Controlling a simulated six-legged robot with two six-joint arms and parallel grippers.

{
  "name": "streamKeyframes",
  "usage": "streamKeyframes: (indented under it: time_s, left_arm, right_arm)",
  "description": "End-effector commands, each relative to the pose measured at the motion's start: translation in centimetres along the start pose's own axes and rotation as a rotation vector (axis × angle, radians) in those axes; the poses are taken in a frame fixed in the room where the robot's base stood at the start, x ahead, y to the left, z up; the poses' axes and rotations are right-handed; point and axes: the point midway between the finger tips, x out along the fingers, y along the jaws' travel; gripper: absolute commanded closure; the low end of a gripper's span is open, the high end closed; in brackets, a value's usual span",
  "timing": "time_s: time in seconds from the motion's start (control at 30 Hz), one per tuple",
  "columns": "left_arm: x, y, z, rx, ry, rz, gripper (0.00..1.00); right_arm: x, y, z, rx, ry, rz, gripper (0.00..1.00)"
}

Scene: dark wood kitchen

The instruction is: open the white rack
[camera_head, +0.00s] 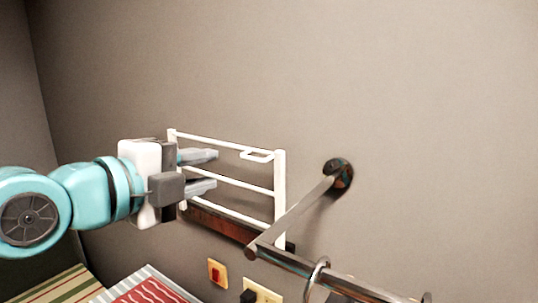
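The white rack (279,200) is a small frame of two uprights and several thin horizontal bars on the wall, at the middle of the head view. A small white loop (257,155) sticks out at its upper right. My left gripper (209,171) comes in from the left, in front of the rack's left half. Its two grey fingers are apart, one above the other, with a gap between them and nothing clearly held. I cannot tell whether a finger touches a bar. The gripper hides part of the rack's left side. My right gripper is not in view.
A metal rail (330,280) with rings runs to the lower right, and its arm meets a round wall mount (338,173). A red switch (217,273) and a socket (262,293) are below the rack. Striped cloths lie at the bottom left. The upper wall is bare.

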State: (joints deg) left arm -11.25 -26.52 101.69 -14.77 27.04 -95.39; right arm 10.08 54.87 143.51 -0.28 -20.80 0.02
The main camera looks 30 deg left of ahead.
Motion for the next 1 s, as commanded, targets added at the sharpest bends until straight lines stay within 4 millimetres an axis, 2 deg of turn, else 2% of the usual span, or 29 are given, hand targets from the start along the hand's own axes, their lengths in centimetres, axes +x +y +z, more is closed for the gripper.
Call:
streamKeyframes:
  time_s: [0.17, 0.6, 0.8, 1.0]
  left_arm:
    - [2.7, 0.0, 0.1, 0.0, -0.002, 0.007, 0.66]
    - [12.7, -0.1, -0.1, -0.001, -0.001, 0.007, 0.66]
    - [15.1, 0.1, -0.1, -0.002, -0.001, 0.003, 0.66]
    - [15.8, 0.1, -0.1, -0.002, -0.002, 0.001, 0.66]
  right_arm:
    - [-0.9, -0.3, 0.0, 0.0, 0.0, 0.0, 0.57]
    - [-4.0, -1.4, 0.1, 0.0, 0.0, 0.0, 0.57]
    - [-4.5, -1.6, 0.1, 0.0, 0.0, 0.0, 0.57]
    - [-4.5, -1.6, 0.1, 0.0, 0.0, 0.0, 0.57]
